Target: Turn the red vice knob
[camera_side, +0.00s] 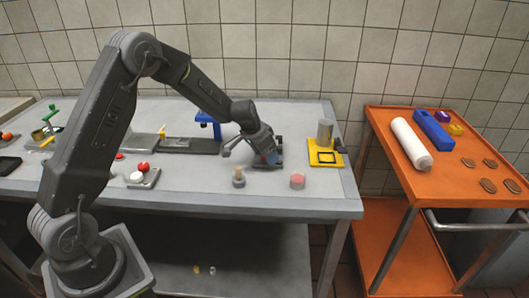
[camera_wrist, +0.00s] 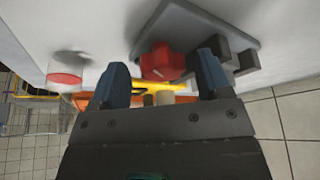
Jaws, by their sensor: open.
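The red vice knob (camera_wrist: 162,63) shows in the wrist view, lobed and bright red, in front of a grey vice plate (camera_wrist: 205,25) with dark jaw blocks. My gripper (camera_wrist: 160,66) is open, with one blue finger on either side of the knob in the picture. Gaps show between the knob and both fingers, and I cannot tell its exact depth between them. In the side view my gripper (camera_side: 268,158) is low over the table at the small dark vice (camera_side: 279,161). There the gripper mostly hides the knob.
A pink cylinder (camera_side: 298,182) and a small tan peg-like piece (camera_side: 239,178) stand nearer the table's front edge. A yellow stand with a grey cylinder (camera_side: 325,132) is right of the vice. A blue-topped device (camera_side: 207,120) is behind left.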

